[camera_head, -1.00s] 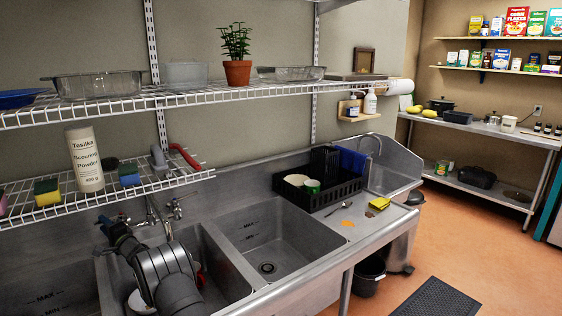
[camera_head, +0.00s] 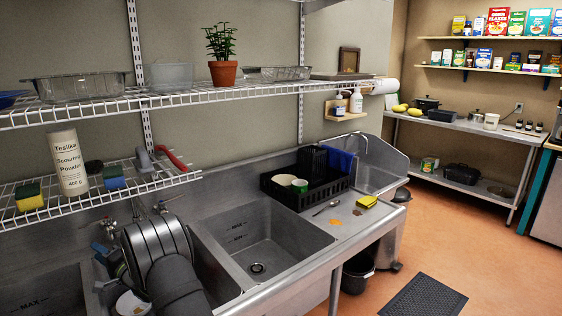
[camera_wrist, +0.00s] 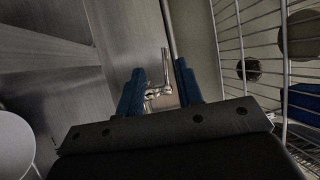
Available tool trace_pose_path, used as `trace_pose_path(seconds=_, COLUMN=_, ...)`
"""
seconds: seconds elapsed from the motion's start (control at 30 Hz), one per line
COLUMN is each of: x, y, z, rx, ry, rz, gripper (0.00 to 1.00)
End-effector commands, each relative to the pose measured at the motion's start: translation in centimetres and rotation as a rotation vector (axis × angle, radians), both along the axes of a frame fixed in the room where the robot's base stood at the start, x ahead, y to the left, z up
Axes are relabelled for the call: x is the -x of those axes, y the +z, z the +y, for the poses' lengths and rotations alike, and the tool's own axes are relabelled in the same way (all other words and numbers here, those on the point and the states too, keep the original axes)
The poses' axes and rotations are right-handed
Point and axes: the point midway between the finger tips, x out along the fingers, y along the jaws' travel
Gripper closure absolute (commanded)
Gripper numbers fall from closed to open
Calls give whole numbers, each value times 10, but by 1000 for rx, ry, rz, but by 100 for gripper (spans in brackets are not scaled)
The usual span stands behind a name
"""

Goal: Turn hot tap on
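My gripper (camera_wrist: 159,68) has two blue fingers, apart with a gap between them. In the wrist view a chrome tap fitting (camera_wrist: 157,91) with an upright lever shows in that gap. Whether a finger touches it I cannot tell. In the head view my gripper (camera_head: 105,256) is low at the left, over the sinks and partly hidden by my own wrist. A chrome tap handle (camera_head: 163,204) is on the back wall just above my wrist. Another tap fitting (camera_head: 109,223) with a small red spot is to its left.
A wire shelf (camera_head: 185,180) with scouring powder (camera_head: 68,162) and sponges hangs close above the taps. Its wires fill the right side of the wrist view. An empty sink basin (camera_head: 262,245) and a black dish rack (camera_head: 322,190) are to the right.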

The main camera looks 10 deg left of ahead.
Motion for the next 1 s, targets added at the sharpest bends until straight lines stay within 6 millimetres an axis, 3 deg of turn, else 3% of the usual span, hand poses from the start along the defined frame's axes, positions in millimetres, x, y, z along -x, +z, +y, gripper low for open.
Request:
trace_pose_path(seconds=0.6, x=123, y=4, z=-6, rx=144, ry=194, rz=-262, gripper=66)
trace_pose_path(seconds=0.8, x=150, y=5, z=-10, rx=166, ry=241, rz=-322, gripper=66)
trace_pose_path(seconds=1.0, x=160, y=4, z=-13, rx=175, ry=258, rz=-346, gripper=66)
